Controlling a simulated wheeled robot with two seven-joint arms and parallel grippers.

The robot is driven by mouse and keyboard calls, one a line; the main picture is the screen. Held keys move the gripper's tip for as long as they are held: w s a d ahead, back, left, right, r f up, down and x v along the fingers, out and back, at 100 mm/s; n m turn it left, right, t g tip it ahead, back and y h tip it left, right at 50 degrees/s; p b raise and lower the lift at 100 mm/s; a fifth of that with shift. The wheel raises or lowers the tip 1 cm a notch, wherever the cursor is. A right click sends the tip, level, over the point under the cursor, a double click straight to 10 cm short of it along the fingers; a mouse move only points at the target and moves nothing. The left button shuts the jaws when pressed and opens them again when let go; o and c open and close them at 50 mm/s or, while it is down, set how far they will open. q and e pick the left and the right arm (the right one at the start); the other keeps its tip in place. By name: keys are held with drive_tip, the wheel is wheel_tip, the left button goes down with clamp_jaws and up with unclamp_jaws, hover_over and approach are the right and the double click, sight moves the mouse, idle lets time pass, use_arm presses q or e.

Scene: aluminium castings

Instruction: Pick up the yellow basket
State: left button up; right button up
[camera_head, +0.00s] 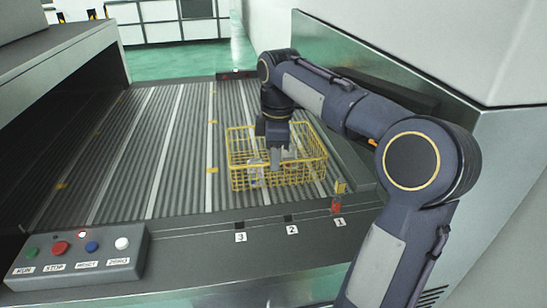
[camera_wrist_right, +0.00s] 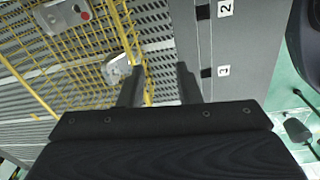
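The yellow wire basket (camera_head: 240,143) sits on the ribbed conveyor, right of its middle, and holds some grey metal castings (camera_head: 256,177). My right gripper (camera_head: 277,163) reaches down over the basket in the head view, hiding part of its inside. In the right wrist view, my right gripper (camera_wrist_right: 158,82) has its two fingers apart. The basket's yellow wire wall (camera_wrist_right: 128,42) runs down beside the left finger and shows partly in the gap. I cannot tell whether the fingers touch the wire. My left gripper is not in view.
A control box (camera_head: 78,262) with several coloured buttons stands at the front left. The conveyor's front edge (camera_head: 262,226) carries labels 1, 2 and 3. A grey housing (camera_head: 30,75) stands left, and a machine wall (camera_head: 440,50) stands right. The conveyor left of the basket is clear.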

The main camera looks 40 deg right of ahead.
drive_tip(key=shift+n+g, duration=0.4)
drive_tip(key=shift+n, duration=0.4)
drive_tip(key=d, duration=0.1)
drive_tip(key=w+d, duration=0.2)
drive_tip(key=shift+w+d+f, duration=0.25)
drive_tip(key=shift+d+f, duration=0.1)
drive_tip(key=shift+f, duration=0.05)
drive_tip(key=f, duration=0.7)
drive_tip(key=shift+d+f+p, duration=0.2)
drive_tip(key=shift+f+p, duration=0.1)
drive_tip(key=shift+p, duration=0.05)
clamp_jaws()
drive_tip(key=shift+r, duration=0.1)
